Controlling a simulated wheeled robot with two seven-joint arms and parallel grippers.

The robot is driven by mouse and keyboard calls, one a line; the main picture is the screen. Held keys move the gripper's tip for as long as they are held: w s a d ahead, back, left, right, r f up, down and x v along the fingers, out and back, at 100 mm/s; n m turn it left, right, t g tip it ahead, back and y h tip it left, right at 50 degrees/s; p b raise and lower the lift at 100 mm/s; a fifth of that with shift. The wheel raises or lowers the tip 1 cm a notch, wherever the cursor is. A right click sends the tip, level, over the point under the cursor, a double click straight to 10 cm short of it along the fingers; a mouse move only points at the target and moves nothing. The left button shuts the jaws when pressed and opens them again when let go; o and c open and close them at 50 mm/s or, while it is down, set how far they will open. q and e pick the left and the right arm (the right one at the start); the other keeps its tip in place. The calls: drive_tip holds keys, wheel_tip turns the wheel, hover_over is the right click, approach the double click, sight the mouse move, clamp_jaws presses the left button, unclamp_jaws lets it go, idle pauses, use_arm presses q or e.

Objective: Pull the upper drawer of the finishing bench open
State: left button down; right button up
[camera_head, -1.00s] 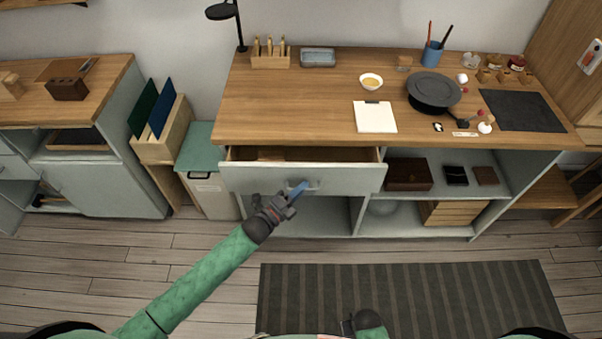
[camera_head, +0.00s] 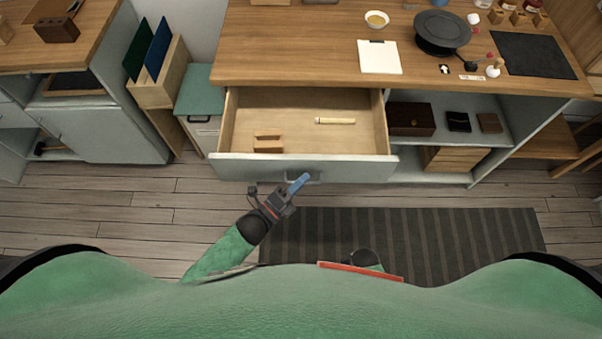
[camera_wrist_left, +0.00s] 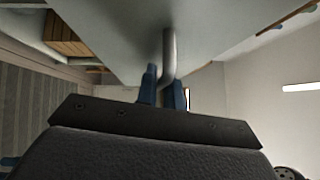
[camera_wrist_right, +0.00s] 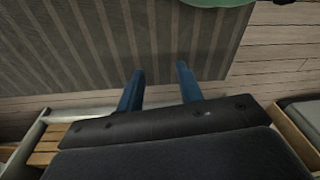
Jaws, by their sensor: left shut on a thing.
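The upper drawer (camera_head: 220,168) of the finishing bench (camera_head: 290,72) stands well out from the bench. Its inside shows, with small wooden blocks (camera_head: 268,146) and a pale stick-like tool (camera_head: 335,121) in it. My left gripper (camera_head: 298,184) is at the middle of the drawer front. Its blue fingers are shut on the drawer's bar handle (camera_head: 316,177). In the left wrist view the handle (camera_wrist_left: 169,60) runs between the two fingers. My right gripper (camera_wrist_right: 160,88) is open and empty, over the striped mat, in the right wrist view.
A striped mat (camera_head: 420,235) lies on the floor before the bench. A green-lidded bin (camera_head: 201,92) stands left of the drawer. Open shelves with a dark brown box (camera_head: 411,119) are to its right. A clipboard (camera_head: 379,57) and a dark round stand (camera_head: 442,30) are on the benchtop.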

drive_tip(key=shift+w+a+r, duration=0.15)
drive_tip(key=shift+w, duration=0.45)
use_arm(q)
drive_tip(key=c, duration=1.8)
unclamp_jaws()
use_arm(e)
drive_tip(key=shift+s+d, duration=0.15)
drive_tip(key=shift+d, duration=0.05)
